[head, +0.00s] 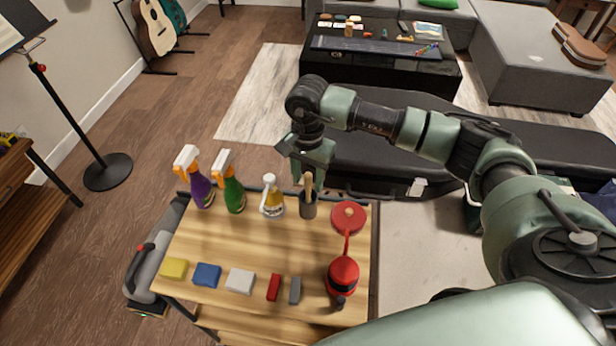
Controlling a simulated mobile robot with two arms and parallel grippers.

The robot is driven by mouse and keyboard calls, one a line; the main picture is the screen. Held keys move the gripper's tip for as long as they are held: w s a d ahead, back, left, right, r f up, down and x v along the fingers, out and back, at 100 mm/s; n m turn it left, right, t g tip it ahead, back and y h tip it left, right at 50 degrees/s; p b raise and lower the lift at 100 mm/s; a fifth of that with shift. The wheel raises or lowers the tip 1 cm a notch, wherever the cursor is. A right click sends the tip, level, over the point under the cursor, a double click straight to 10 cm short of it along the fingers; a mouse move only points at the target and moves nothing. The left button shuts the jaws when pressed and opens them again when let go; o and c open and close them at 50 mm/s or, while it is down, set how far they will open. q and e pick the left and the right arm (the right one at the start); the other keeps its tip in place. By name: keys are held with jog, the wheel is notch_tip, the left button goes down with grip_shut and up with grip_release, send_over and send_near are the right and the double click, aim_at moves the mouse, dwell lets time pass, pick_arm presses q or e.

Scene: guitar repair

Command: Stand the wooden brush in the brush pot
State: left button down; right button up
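The wooden brush (309,184) stands nearly upright with its lower part inside the dark brush pot (308,210). The pot stands near the back edge of the wooden cart top, right of the middle. My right gripper (311,178) points down just above the pot. The brush's lower end is hidden inside the pot. My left gripper is not in view.
Purple (201,190), green (233,194) and yellow (272,201) bottles stand left of the pot. A red round object (348,217) and a red canister (342,275) are to the right. Several small blocks, including a blue one (207,275), line the front. The cart's middle (240,245) is clear.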

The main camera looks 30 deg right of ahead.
notch_tip(320, 180, up, 7)
jog(key=shift+f+b, duration=0.2)
jog(key=shift+b, duration=0.7)
jog(key=shift+r, duration=0.65)
jog(key=shift+f, duration=0.1)
